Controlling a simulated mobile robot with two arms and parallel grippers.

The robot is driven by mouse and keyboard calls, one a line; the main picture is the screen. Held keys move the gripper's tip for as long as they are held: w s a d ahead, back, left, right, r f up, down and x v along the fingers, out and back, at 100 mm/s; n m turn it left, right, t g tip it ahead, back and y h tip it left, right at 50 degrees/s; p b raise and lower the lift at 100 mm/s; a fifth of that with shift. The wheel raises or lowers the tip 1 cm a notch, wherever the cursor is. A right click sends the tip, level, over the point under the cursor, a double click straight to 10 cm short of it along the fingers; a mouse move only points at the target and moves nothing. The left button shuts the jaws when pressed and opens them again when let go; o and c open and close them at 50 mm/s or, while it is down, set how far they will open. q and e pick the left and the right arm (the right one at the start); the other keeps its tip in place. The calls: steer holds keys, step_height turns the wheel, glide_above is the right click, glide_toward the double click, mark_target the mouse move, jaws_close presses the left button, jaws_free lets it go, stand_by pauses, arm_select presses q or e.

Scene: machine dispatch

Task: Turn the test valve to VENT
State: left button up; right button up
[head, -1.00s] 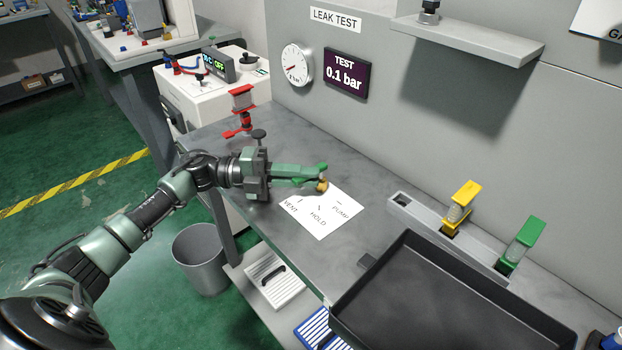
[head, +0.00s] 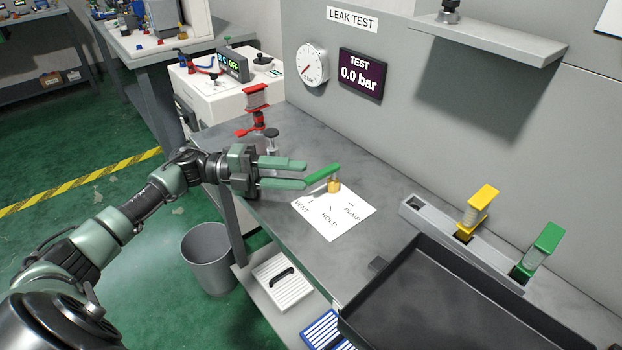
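The test valve has a brass body (head: 333,186) and a green lever (head: 323,174). It stands at the back edge of a white card (head: 333,214) printed VENT, HOLD and PUMP. The lever's free end points left, toward the VENT side. My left gripper (head: 306,175) is left of the valve, its two green fingers spread with nothing between them. The nearer fingertip is close to the lever's left end; I cannot tell whether they touch. The test display (head: 361,75) reads 0.0 bar. My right gripper is not in view.
A red stand (head: 257,108) and a dark-knobbed fitting (head: 271,137) are behind the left gripper. A black tray (head: 440,300) fills the front right of the bench. A grey rack (head: 425,216) holds yellow and green pieces. A round gauge (head: 312,65) is on the wall.

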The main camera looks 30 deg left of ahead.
arm_select(q)
steer(key=shift+v, duration=1.45)
steer(key=shift+r, duration=0.1)
